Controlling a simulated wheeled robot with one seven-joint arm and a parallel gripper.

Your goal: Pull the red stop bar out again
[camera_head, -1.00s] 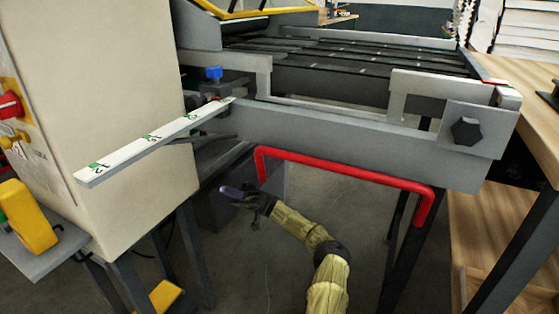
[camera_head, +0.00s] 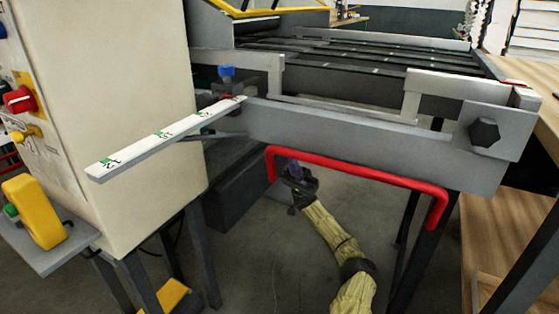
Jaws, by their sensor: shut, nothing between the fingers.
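The red stop bar (camera_head: 352,169) is a long red U-shaped bar under the front rail of the machine. Its two ends bend down, the left one near the beige cabinet and the right one near a dark table leg. My gripper (camera_head: 289,170) is shut and empty. It is just below and behind the left part of the bar, close to the left bend. The bar seems to pass in front of the fingertips, which are partly hidden; I cannot tell whether they touch it.
The grey rail (camera_head: 370,138) runs above the bar, with a dark hex knob (camera_head: 484,132) at its right. A white marked arm (camera_head: 165,138) sticks out at left beside the beige cabinet (camera_head: 120,110). A wooden table (camera_head: 535,80) stands at right. The floor below is open.

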